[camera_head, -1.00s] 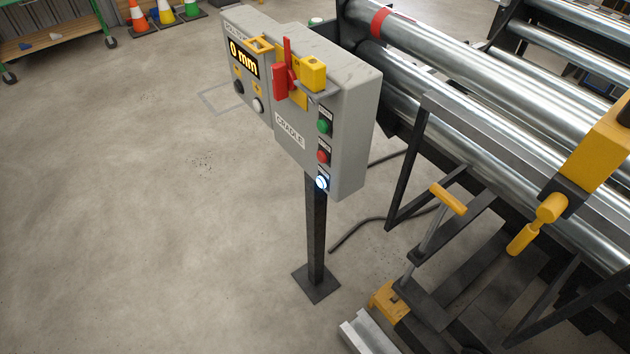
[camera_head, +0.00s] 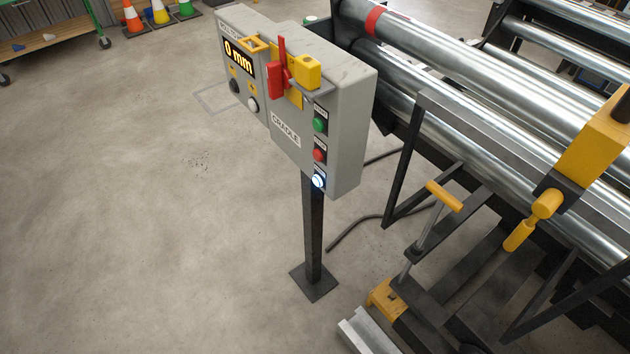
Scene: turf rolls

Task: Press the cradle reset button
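A grey control box (camera_head: 345,120) stands on a dark post. Its face carries a CRADLE label (camera_head: 286,131) and a column of three buttons: a green button (camera_head: 320,125), a red button (camera_head: 319,155) and a lit blue-white button (camera_head: 318,181) at the bottom. The small labels over the buttons are too small to read, so I cannot tell by text which is reset. A display (camera_head: 239,57) reads 0 mm. A red lever (camera_head: 279,72) and a yellow block (camera_head: 307,71) sit at the top of the face. Neither gripper is in view.
Large steel rollers (camera_head: 470,75) on a dark frame lie to the right, with a yellow-handled clamp (camera_head: 444,196) and a yellow block (camera_head: 595,140). A dark hose (camera_head: 350,228) lies on the floor behind the post. Floor (camera_head: 140,220) left of the box is clear. Cones (camera_head: 160,12) stand far left.

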